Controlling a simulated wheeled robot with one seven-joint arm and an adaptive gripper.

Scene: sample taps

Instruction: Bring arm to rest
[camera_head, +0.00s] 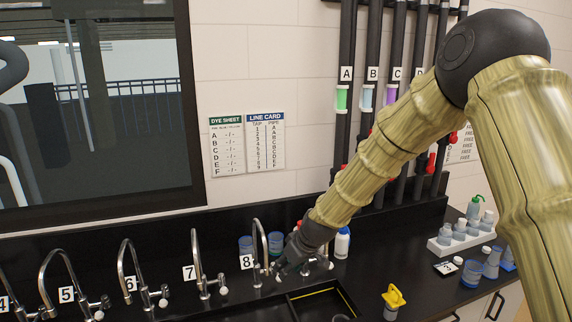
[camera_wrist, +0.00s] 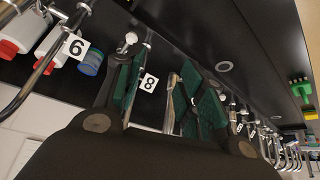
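My gripper (camera_head: 292,262) is at the sink's back edge, beside the tap marked 8 (camera_head: 256,235), its dark wrist hiding what lies behind it. In the wrist view my gripper (camera_wrist: 163,82) has its two green-padded fingers spread apart. The card 8 (camera_wrist: 149,83) shows between them, with chrome tap parts close to the right finger; I cannot tell whether they touch. Nothing is held that I can see. My arm reaches across the picture from the right.
Taps 7 (camera_head: 199,265), 6 (camera_head: 135,275) and 5 (camera_head: 65,280) stand in a row to the left. A white bottle (camera_head: 342,243), a bottle rack (camera_head: 460,238), blue cups (camera_head: 471,274) and a yellow object (camera_head: 394,297) stand on the counter. Black pipes (camera_head: 345,60) rise behind my arm.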

